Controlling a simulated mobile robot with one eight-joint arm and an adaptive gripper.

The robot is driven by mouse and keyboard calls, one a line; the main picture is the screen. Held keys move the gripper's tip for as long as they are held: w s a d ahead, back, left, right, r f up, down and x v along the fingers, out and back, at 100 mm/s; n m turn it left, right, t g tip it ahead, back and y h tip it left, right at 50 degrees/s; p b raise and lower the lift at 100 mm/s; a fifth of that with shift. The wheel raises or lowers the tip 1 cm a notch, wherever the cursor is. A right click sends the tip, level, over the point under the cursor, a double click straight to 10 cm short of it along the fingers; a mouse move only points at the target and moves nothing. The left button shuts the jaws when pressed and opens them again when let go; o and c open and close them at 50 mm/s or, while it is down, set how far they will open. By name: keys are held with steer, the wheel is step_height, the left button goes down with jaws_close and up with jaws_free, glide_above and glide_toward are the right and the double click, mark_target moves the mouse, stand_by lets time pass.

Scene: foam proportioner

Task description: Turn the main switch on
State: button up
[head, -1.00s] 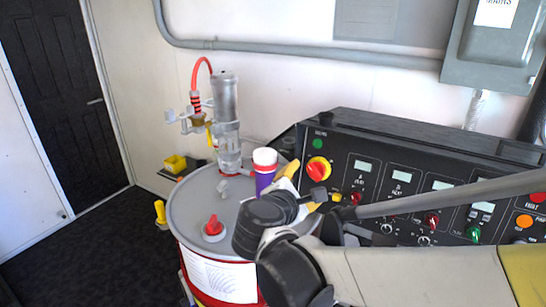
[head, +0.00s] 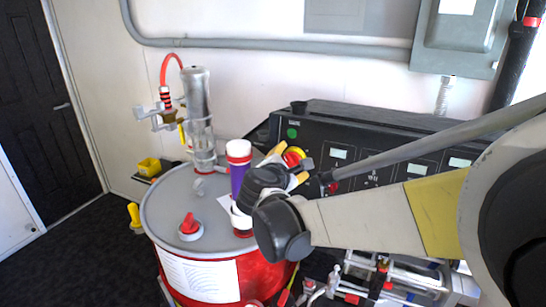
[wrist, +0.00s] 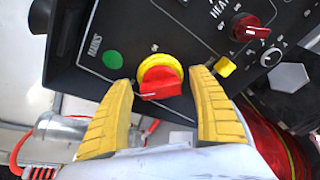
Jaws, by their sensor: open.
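The main switch is a red rotary knob on a yellow round base (wrist: 160,77), on the black control panel beside the word MAINS and a green round light (wrist: 112,60). In the wrist view it lies just beyond and between the tips of my gripper (wrist: 166,88), whose yellow fingers are spread apart on either side. I cannot tell whether they touch it. In the head view the switch (head: 294,156) is partly hidden by my gripper (head: 284,168), which is in front of the panel's left end.
A red knob (wrist: 250,28) and a yellow button (wrist: 225,67) sit right of the switch. Pipework (head: 400,280) lies below.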

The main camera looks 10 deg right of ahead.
steer(key=shift+c, duration=0.3)
steer(key=c, duration=1.1)
steer(key=shift+m, duration=0.4)
steer(key=m, duration=0.3)
steer(key=shift+f+m+t, duration=0.15)
steer(key=shift+m+t, duration=0.15)
steer(key=shift+t, duration=0.1)
steer(key=m, duration=0.4)
steer(key=shift+s+f+t, duration=0.1)
steer(key=shift+t, duration=0.2)
steer(key=m+b, duration=0.1)
steer(key=m, duration=0.4)
steer(key=shift+f+h, duration=0.15)
steer(key=shift+h, duration=0.15)
steer(key=shift+a+m+t+b, duration=0.1)
steer(key=shift+m+t+b, duration=0.25)
steer(key=shift+m, duration=1.95)
